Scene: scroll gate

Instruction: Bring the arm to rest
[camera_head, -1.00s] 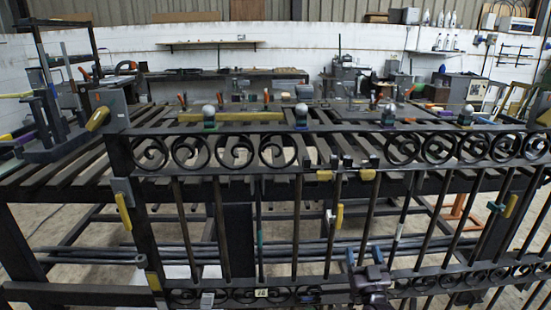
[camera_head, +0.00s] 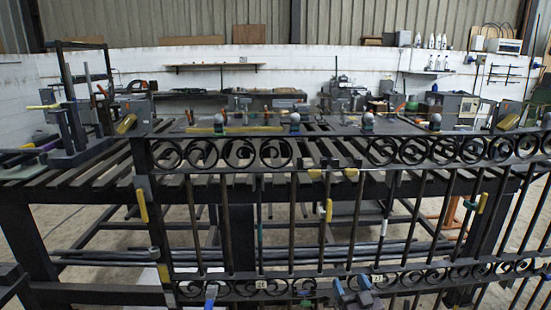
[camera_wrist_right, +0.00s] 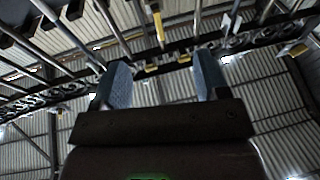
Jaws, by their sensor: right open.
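My right gripper (camera_head: 354,284) is at the bottom of the head view, in front of the lower scroll band of the dark metal gate (camera_head: 325,173). In the right wrist view my right gripper (camera_wrist_right: 161,68) has its two blue-grey fingers wide apart with nothing between them. The gate (camera_wrist_right: 180,47) crosses the picture beyond the fingertips, apart from them as far as I can tell.
A slatted work table (camera_head: 85,172) stands behind the gate. Yellow-handled clamps (camera_head: 142,205) hang on the gate's bars. Pale round-topped fixtures (camera_head: 294,122) stand along the top. The back wall is far off.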

